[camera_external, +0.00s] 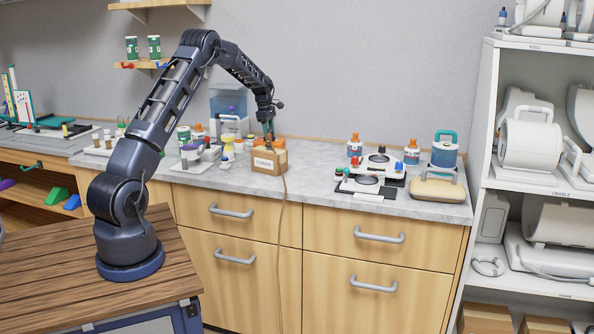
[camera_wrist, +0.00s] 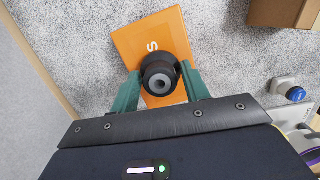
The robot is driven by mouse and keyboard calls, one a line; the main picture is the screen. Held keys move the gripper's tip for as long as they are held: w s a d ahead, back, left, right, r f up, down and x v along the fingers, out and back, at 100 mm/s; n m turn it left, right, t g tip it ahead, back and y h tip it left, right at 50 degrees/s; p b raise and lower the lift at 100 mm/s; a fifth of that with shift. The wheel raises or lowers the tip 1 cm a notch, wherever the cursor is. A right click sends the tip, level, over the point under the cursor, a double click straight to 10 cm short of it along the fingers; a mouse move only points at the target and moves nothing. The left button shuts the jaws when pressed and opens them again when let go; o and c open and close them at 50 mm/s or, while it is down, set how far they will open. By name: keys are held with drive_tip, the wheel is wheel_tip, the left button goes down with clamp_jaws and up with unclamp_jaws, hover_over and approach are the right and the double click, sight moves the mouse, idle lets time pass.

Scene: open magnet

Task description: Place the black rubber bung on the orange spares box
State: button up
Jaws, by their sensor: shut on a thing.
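The black rubber bung (camera_wrist: 160,70) is a dark round plug with a hole in its grey end. My gripper (camera_wrist: 161,84) has green fingers shut on it, one on each side. The orange spares box (camera_wrist: 128,42) lies beneath the bung in the wrist view, with a white letter S showing; bung and gripper hide part of it. Whether the bung touches the box I cannot tell. In the external view my gripper (camera_external: 268,132) points down at the back of the counter, and the bung is too small to make out there.
Bottles and small containers crowd the left (camera_external: 186,135). Two small trays with instruments (camera_external: 366,187) stand to the right. The wall is close behind.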

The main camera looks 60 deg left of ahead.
drive_tip(key=shift+f, duration=0.1)
drive_tip(key=o, duration=1)
drive_tip(key=r, duration=0.4)
drive_tip(key=s+r, duration=0.1)
drive_tip(key=r, duration=0.3)
drive_tip(key=a+r, duration=0.1)
drive_tip(key=r, duration=0.3)
drive_tip(key=shift+s+a+r, duration=0.1)
drive_tip(key=shift+s+r, duration=0.05)
